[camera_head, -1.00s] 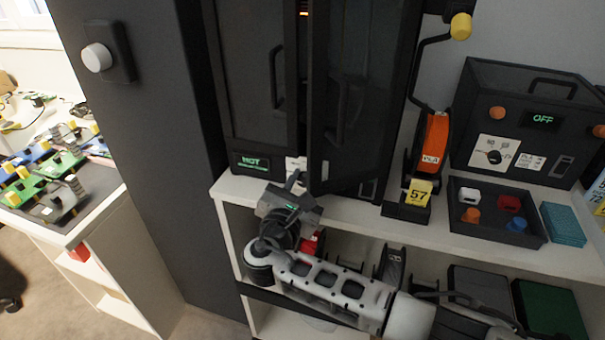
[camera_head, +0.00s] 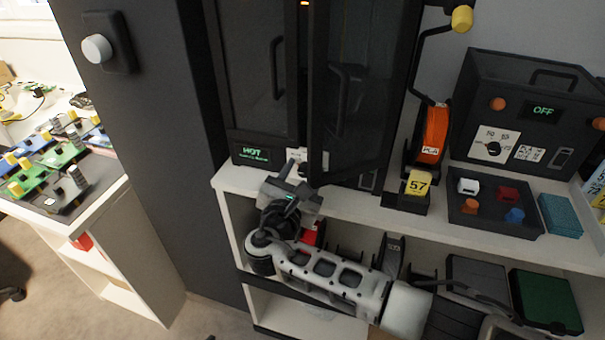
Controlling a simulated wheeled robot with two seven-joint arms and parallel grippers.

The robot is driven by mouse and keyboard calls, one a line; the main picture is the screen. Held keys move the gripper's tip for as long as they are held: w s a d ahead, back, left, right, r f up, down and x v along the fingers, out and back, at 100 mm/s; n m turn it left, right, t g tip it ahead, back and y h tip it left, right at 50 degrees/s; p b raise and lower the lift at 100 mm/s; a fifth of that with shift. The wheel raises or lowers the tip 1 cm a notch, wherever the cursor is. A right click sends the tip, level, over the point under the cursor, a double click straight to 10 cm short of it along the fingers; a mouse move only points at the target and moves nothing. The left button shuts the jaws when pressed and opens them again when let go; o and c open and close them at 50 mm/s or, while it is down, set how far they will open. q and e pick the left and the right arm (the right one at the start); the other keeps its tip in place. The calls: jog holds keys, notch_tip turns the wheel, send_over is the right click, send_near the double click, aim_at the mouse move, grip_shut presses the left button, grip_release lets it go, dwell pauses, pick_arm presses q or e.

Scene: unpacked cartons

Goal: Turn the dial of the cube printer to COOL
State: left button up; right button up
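The cube printer looks to be the tall black cabinet (camera_head: 250,100) with a green display (camera_head: 252,153) reading HOT at its lower left. Its right door (camera_head: 350,110) stands swung out. A white label (camera_head: 294,155) shows low on the front beside the door edge. The dial there is not clearly visible; my gripper and the door cover that area. My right gripper (camera_head: 292,172) is just in front of the label, pointing up at the cabinet's lower front. Its finger gap is too small to judge, and contact cannot be told. My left gripper is not in view.
A black box (camera_head: 525,115) with an OFF display and its own dial (camera_head: 493,149) stands at the right. An orange spool (camera_head: 433,135), a yellow 57 tag (camera_head: 419,184) and a tray (camera_head: 495,222) of colored cubes share the white shelf (camera_head: 350,208).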

pick_arm(q)
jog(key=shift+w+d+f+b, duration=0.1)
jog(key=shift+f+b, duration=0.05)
jog(key=shift+b, duration=0.4)
pick_arm(e)
jog(key=v, duration=1.6)
jog(key=shift+d, duration=0.1)
